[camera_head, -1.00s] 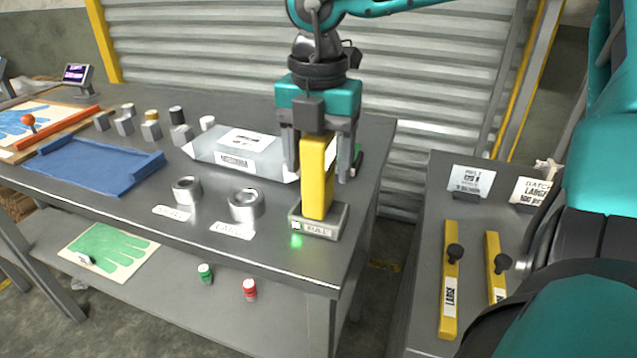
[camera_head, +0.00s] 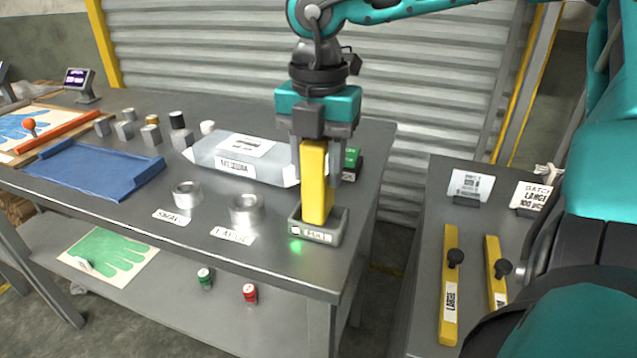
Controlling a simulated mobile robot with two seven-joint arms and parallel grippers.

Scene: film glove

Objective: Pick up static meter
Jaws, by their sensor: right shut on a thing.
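The static meter (camera_head: 315,190) appears to be the tall yellow device, upright in a small grey cradle (camera_head: 318,238) with a label and a green light on its front. My right gripper (camera_head: 321,170) points straight down over it, shut on its upper part with a finger on either side. The meter's lower end is hidden inside the cradle's rim, and it appears still seated there. My left gripper is not in view.
A clear bag (camera_head: 208,155) lies left of the meter, and a green-topped dark box (camera_head: 351,160) stands just behind it. Two metal rings (camera_head: 246,208) sit left of the cradle. A blue tray (camera_head: 95,170) is further left. A side table (camera_head: 420,290) holds yellow bars.

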